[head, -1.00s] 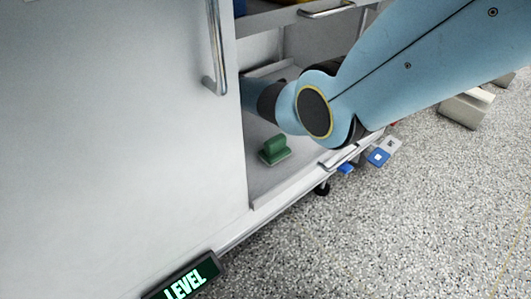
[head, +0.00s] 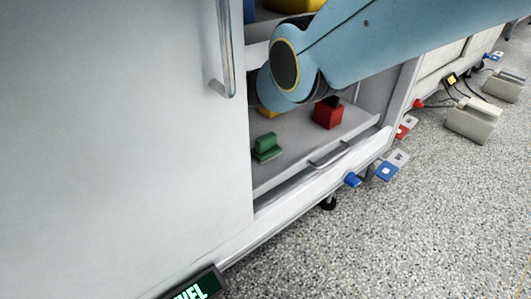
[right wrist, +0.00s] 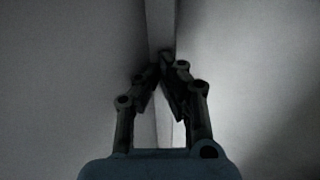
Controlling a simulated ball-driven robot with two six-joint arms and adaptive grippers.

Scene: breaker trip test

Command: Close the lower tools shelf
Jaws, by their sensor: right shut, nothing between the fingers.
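The lower tools shelf (head: 287,178) is a grey tray with a low front lip and a bar handle (head: 331,154), low in the white cabinet. How far it stands out is hard to tell. On it are a green block-shaped tool (head: 266,148), a red block (head: 328,114) and a partly hidden yellow thing (head: 268,113). My right arm reaches in from the right above the shelf. Its gripper is hidden in the head view, behind the arm and the white door. The right wrist view shows the right gripper (right wrist: 166,70) shut and empty, near pale surfaces. My left gripper is not in view.
A large white door (head: 120,110) with a vertical handle (head: 222,60) fills the left. An upper shelf holds yellow and blue things. Blue and red plugs (head: 352,180) stick out by the cabinet base. Grey boxes (head: 475,118) stand on the speckled floor at right.

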